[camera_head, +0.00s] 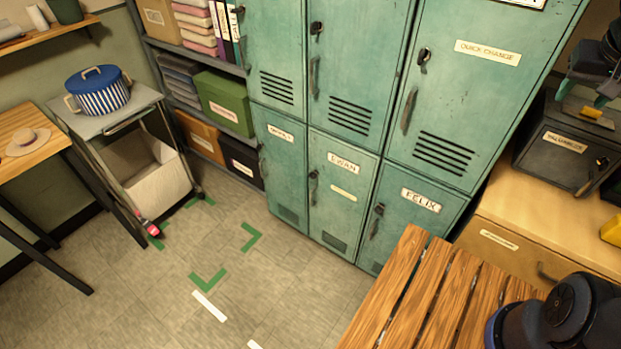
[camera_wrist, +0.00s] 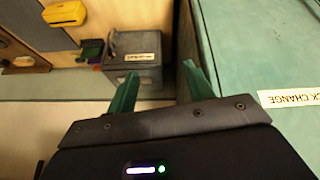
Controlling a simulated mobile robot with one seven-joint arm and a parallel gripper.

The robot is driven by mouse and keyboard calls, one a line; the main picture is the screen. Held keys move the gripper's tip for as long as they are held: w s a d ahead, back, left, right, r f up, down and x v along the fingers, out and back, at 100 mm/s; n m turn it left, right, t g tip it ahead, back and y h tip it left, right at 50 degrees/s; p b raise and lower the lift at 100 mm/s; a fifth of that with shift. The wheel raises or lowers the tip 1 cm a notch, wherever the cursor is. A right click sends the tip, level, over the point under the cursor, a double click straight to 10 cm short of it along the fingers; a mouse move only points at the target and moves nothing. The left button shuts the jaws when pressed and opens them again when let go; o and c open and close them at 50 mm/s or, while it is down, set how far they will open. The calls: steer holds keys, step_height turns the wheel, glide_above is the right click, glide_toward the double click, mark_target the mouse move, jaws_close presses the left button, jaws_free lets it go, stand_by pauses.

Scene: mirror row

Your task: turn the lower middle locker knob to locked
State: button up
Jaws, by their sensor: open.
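The lower middle locker (camera_head: 345,215) is a teal door labelled EWAN, shut, in the middle of the head view. Its small dark knob (camera_head: 313,174) sits near the door's left edge, above a dark handle; it is too small to tell which way it is turned. My gripper (camera_head: 586,92) is at the upper right of the head view, right of the lockers and far from the knob. In the wrist view its two green fingers (camera_wrist: 160,85) stand apart with nothing between them. The knob is not in the wrist view.
A slatted wooden bench (camera_head: 410,290) stands in front of the lower right locker. A dark labelled box (camera_head: 560,150) sits on a wooden cabinet at the right. A trolley with a striped pot (camera_head: 100,97) stands at the left. The floor before the middle locker is clear.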

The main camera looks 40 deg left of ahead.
steer(key=s+a+f+n, duration=0.2)
steer(key=s+a, duration=0.2)
steer(key=a, duration=0.8)
steer(key=s+a+f+n, duration=0.2)
steer(key=s+a, duration=0.2)
steer(key=a, duration=0.7)
steer(key=s+a+f+n, duration=0.2)
steer(key=s+a, duration=0.2)
steer(key=a, duration=0.8)
steer(key=w+a+f+n+h, duration=0.1)
steer(key=w+a+f+n, duration=0.4)
steer(key=a+f, duration=0.45)
steer(key=n+t+h, duration=0.3)
steer(key=n+t, duration=0.4)
steer(key=n, duration=0.7)
glide_toward(311, 177)
steer(key=w+d+r, duration=0.3)
steer(key=d+r, duration=0.4)
steer(key=r, duration=0.1)
steer(key=s+a+f+n+t+y, duration=0.2)
steer(key=s+f+n+t, duration=0.1)
steer(key=f+n, duration=0.25)
steer(key=s+a+f+n+t+y, duration=0.2)
steer(key=f+n, duration=0.2)
steer(key=f, duration=0.3)
steer(key=shift+m, duration=0.25)
steer(key=w, duration=1)
steer(key=shift+w+a+r, duration=0.1)
steer(key=shift+w+r, duration=0.05)
steer(key=shift+r, duration=0.1)
